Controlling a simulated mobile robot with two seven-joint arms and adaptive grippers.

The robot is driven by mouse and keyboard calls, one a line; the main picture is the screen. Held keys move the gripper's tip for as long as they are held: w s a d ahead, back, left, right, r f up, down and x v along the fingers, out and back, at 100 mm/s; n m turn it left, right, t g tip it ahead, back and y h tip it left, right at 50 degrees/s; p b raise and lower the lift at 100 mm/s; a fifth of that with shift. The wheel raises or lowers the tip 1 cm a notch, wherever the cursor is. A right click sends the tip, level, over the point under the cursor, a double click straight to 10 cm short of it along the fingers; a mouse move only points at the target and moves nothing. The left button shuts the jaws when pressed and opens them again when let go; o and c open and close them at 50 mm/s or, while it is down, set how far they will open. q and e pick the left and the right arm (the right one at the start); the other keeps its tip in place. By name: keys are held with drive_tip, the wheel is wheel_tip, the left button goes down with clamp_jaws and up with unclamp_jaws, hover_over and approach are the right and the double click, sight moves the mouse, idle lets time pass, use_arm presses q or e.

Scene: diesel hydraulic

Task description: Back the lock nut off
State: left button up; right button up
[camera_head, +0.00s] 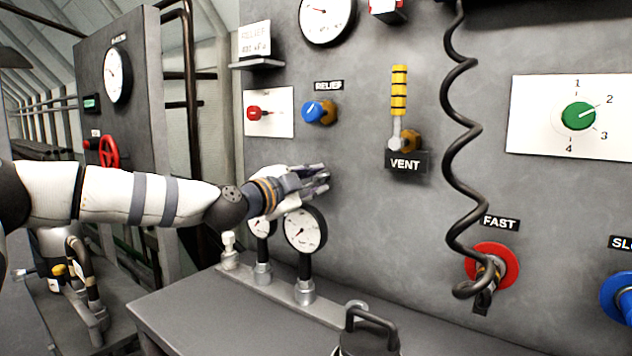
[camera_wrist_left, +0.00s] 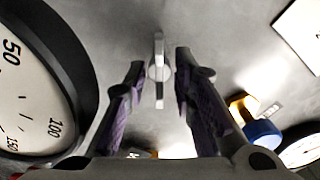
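My left gripper (camera_head: 318,180) reaches in from the left and is in front of the grey panel, below the blue relief knob (camera_head: 315,112). In the left wrist view, its two fingers (camera_wrist_left: 158,85) stand apart with nothing held. A small grey metal bar with a round hub (camera_wrist_left: 158,68) shows on the panel between the fingers, apart from both; in the head view the gripper hides it. A brass fitting (camera_head: 329,112) sits behind the blue knob. The pair also shows right of the fingers in the left wrist view (camera_wrist_left: 262,132). I cannot tell which part is the lock nut.
Two pressure gauges (camera_head: 304,230) stand just below my left gripper. A yellow vent lever (camera_head: 399,95) is to the right, then a hanging coiled cable (camera_head: 458,150). A grey ledge (camera_head: 230,315) with a dark handle (camera_head: 370,318) lies below.

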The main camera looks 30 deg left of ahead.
use_arm(q)
clamp_jaws()
drive_tip(key=shift+a+r+n, duration=0.1)
drive_tip(key=shift+n, duration=1.95)
drive_tip(key=shift+r+n, duration=0.1)
drive_tip(key=shift+n, duration=1.95)
drive_tip(key=shift+o, duration=1.3)
unclamp_jaws()
drive_tip(key=shift+w, duration=0.1)
drive_tip(key=shift+w+f, duration=0.1)
